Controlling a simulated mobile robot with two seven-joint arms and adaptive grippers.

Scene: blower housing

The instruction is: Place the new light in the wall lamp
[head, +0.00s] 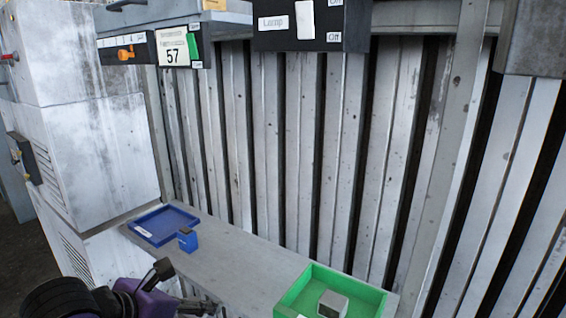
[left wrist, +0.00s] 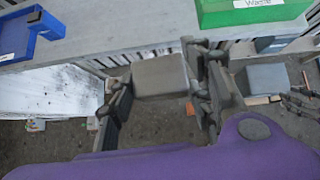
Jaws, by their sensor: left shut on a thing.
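My left gripper comes in at the lower left of the head view, below the shelf's front edge. In the left wrist view my left gripper (left wrist: 160,85) is shut on a grey block (left wrist: 160,75). I cannot tell for sure that this block is the new light. A dark box labelled "Lamp" (head: 318,28), with a white panel and "Off" tags, hangs at the top of the head view. I cannot make out a lamp socket. Another grey block (head: 332,303) lies in the green tray (head: 290,300). My right gripper is not in view.
A grey shelf (head: 235,267) runs along the ribbed metal wall. The shelf's middle is clear. A unit marked "57" (head: 172,57) and a tall white cabinet (head: 95,150) stand left.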

